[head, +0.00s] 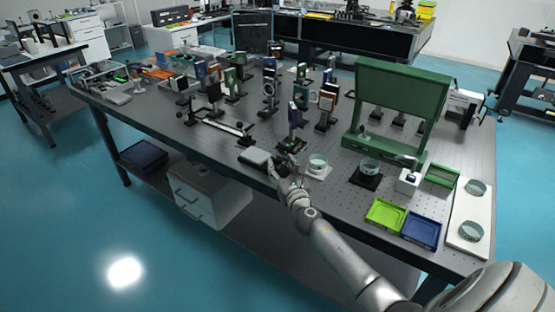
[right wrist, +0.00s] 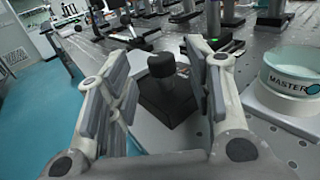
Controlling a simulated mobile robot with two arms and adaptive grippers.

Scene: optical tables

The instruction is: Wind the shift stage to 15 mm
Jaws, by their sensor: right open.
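A black knob (right wrist: 162,66) stands upright on a dark block (right wrist: 168,98) in the right wrist view. It looks like the winding knob of the shift stage, but no scale or reading is legible. My right gripper (right wrist: 160,82) is open, with one finger on each side of the knob and visible gaps between. In the head view my right gripper (head: 284,166) is at the table's front edge, just right of a flat grey box (head: 255,158), and it hides the knob there. My left gripper is not in view.
A glass dish marked MASTER (right wrist: 291,77) stands close to the right finger; it also shows in the head view (head: 317,161). Mounted optics stand behind. A green frame (head: 400,95), a lime tray (head: 385,214) and a blue tray (head: 421,230) are to the right.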

